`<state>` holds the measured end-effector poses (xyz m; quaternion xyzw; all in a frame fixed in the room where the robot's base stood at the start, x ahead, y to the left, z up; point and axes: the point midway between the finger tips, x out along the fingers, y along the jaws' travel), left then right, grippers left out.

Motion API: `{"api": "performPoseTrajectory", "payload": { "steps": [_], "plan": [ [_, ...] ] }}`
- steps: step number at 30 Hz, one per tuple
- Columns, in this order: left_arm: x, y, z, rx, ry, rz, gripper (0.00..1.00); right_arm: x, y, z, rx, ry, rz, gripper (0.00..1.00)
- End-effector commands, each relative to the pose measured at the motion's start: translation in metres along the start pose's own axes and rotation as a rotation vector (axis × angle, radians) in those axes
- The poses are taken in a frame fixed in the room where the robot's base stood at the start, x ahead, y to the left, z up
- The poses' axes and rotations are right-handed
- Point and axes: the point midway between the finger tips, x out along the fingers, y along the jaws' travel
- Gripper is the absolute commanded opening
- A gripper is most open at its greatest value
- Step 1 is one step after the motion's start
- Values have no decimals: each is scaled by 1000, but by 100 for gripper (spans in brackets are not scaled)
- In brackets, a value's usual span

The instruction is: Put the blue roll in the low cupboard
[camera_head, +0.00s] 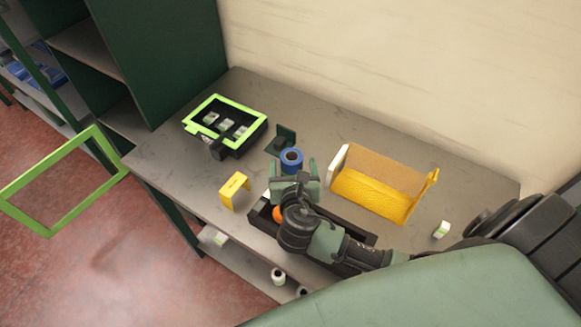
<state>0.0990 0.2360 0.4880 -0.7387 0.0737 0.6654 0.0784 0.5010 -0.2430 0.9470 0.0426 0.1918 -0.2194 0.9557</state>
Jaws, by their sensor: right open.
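The blue roll (291,158), a short ring with a dark hole, is upright on the grey worktop. My right gripper (292,170) is open, with its two green fingers toward the roll, one on each side of its near edge. I cannot tell whether they touch it. My left gripper is not in view. Which part is the low cupboard is unclear. A dark green cabinet (165,50) with open shelves stands at the left, and a lime-framed panel (65,232) sticks out near it.
A lime-rimmed black box (255,104) with small items, a dark green stand (288,134), a yellow bracket (233,184) and a yellow bin (375,193) stand around the roll. A black tray (350,228) with an orange thing (278,213) lies under my right arm. White items sit on a lower shelf (245,272).

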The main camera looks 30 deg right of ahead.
Motion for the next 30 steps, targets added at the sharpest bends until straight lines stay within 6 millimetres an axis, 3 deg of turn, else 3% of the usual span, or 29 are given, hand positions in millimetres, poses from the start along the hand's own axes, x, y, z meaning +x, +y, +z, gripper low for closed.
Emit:
{"api": "performPoseTrajectory", "payload": {
  "steps": [7, 12, 20, 23, 28, 29, 30],
  "plan": [
    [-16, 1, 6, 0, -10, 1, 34, 32, 5, 15, 1, -2, -2, 79],
    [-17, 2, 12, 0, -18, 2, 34, 52, 5, 12, -1, -1, 0, 79],
    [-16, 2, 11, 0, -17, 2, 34, 56, 5, 11, 1, -1, 1, 79],
    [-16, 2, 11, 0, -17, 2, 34, 56, 5, 11, 0, -1, 1, 57],
    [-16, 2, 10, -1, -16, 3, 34, 56, 5, 11, 0, -1, 1, 10],
    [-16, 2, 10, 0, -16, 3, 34, 56, 5, 12, 1, -1, 2, 3],
    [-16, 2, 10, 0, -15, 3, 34, 55, 5, 12, 1, -1, 2, 3]
  ]
}}
